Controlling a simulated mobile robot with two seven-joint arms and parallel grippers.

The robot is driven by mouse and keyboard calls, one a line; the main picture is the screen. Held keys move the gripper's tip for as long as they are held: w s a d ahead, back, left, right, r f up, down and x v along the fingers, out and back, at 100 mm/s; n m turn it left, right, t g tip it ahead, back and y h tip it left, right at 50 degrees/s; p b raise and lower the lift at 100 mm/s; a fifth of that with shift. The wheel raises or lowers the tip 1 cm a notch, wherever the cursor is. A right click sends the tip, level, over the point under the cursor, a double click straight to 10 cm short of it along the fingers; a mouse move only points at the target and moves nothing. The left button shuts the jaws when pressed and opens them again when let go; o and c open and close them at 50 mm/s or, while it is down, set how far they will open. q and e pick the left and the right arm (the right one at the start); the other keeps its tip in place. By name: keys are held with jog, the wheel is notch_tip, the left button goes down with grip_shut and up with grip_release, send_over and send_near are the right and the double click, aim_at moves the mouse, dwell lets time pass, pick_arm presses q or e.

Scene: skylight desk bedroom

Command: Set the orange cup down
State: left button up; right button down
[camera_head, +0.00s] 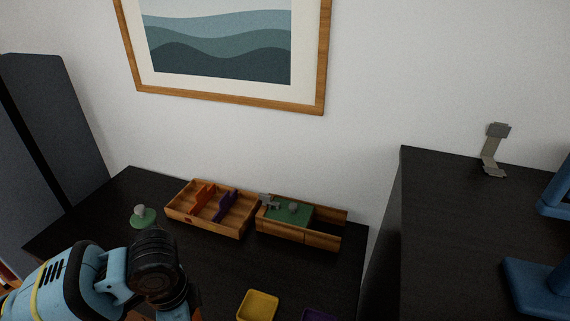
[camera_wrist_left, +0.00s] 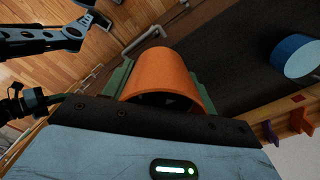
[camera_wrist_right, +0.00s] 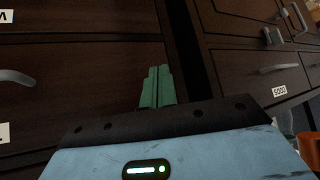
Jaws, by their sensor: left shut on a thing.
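The orange cup (camera_wrist_left: 163,75) is between the green fingers of my left gripper (camera_wrist_left: 158,85) in the left wrist view. The gripper is shut on it and the cup's open end faces the camera. The dark desk top (camera_wrist_left: 235,65) shows behind and to the right of the cup; I cannot tell whether the cup touches it. In the head view my left arm covers the front left of the desk and mostly hides the cup. My right gripper (camera_wrist_right: 156,88) has its green fingers together, with nothing between them, in front of dark drawer fronts.
A wooden tray with dividers (camera_head: 240,233), a wooden box (camera_head: 325,240), a green-based item (camera_head: 143,218), a yellow container (camera_head: 258,306) and a purple one (camera_head: 318,315) are on the desk. Bare desk lies between them.

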pick_arm(q)
jog(key=n, duration=0.1)
jog(key=r+n, duration=0.2)
jog(key=n, duration=0.1)
jog(key=shift+w+a+r, duration=0.2)
jog(key=shift+w+a, duration=0.15)
jog(key=shift+w, duration=0.05)
jog(key=n, duration=0.1)
jog(key=r+n, duration=0.2)
jog(key=shift+w+a+n, duration=0.3)
jog(key=shift+a+n, duration=0.05)
jog(key=shift+n, duration=0.05)
jog(key=r+n, duration=0.1)
jog(key=n, duration=0.1)
jog(key=r+n, duration=0.1)
jog(key=n, duration=0.1)
jog(key=a+r+n, duration=0.1)
jog(key=shift+w+r+n, duration=0.15)
jog(key=shift+w+n, duration=0.15)
jog(key=shift+n, duration=0.1)
jog(key=shift+w+d, duration=0.1)
jog(key=shift+d, duration=0.1)
